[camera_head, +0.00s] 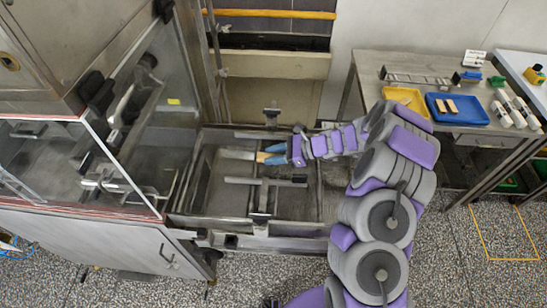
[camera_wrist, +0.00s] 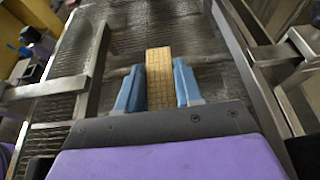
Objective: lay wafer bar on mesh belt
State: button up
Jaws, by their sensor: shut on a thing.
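My gripper (camera_head: 268,156) reaches left from the arm over the open metal frame, in the head view. Its blue fingers are shut on a tan wafer bar (camera_head: 262,157). In the wrist view, the wafer bar (camera_wrist: 160,78) stands lengthwise between the two fingers (camera_wrist: 158,88), with its grid-patterned face showing and its far end past the fingertips. The grey mesh belt (camera_wrist: 190,28) lies behind and below it. I cannot tell whether the bar touches the mesh. In the head view the belt (camera_head: 227,192) is partly hidden by metal bars.
Metal bars (camera_head: 258,182) cross above the belt. A glass-sided machine (camera_head: 128,125) stands at left.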

jog(key=shift+f, duration=0.5)
jog(key=shift+d, duration=0.1)
jog(key=o, duration=0.8)
jog(key=shift+r, duration=0.1)
